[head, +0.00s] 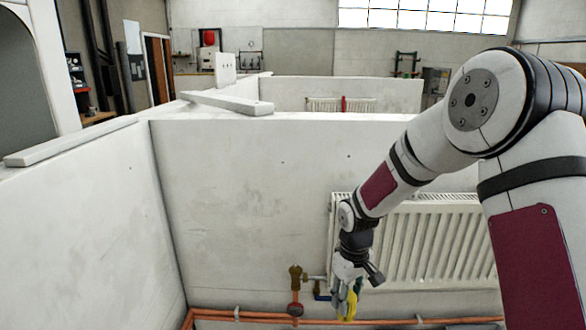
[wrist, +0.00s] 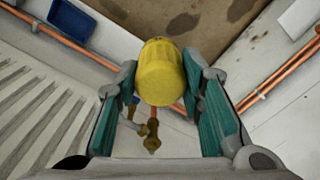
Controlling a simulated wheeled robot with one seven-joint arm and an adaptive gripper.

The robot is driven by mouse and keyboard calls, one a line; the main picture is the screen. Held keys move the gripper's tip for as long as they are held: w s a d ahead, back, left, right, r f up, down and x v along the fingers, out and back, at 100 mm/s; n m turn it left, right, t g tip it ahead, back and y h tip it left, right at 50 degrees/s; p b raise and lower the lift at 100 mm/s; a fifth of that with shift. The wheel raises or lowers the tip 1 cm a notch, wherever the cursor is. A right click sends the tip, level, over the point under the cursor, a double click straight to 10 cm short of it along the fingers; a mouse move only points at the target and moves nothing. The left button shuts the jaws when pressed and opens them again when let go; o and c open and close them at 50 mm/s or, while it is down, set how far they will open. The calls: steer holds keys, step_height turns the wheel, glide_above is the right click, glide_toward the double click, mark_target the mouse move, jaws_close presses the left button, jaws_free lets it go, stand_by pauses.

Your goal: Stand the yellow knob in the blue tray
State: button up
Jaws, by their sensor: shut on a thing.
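The yellow knob (wrist: 162,72) is held between the teal-padded fingers of my gripper (wrist: 165,100) in the wrist view. In the head view, a yellow part of the knob (head: 351,306) shows at my gripper (head: 345,300), low in front of the wall and beside the radiator; the fingers partly hide it. I cannot make out the tray in the head view.
A brass valve (head: 295,277) is on the wall left of my gripper; it also shows in the wrist view (wrist: 152,138). Copper pipes (head: 260,316) run low along the wall. The white radiator (head: 440,243) is behind my arm. A brown stained patch (wrist: 205,22) lies beyond the knob.

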steer(key=d+m, duration=0.2)
steer(key=w+d+m, duration=0.1)
steer(key=m, duration=0.1)
steer(key=d+m, duration=0.2)
steer(key=shift+w+d+m, duration=0.3)
steer(key=shift+w+d, duration=0.05)
steer(key=shift+w, duration=0.05)
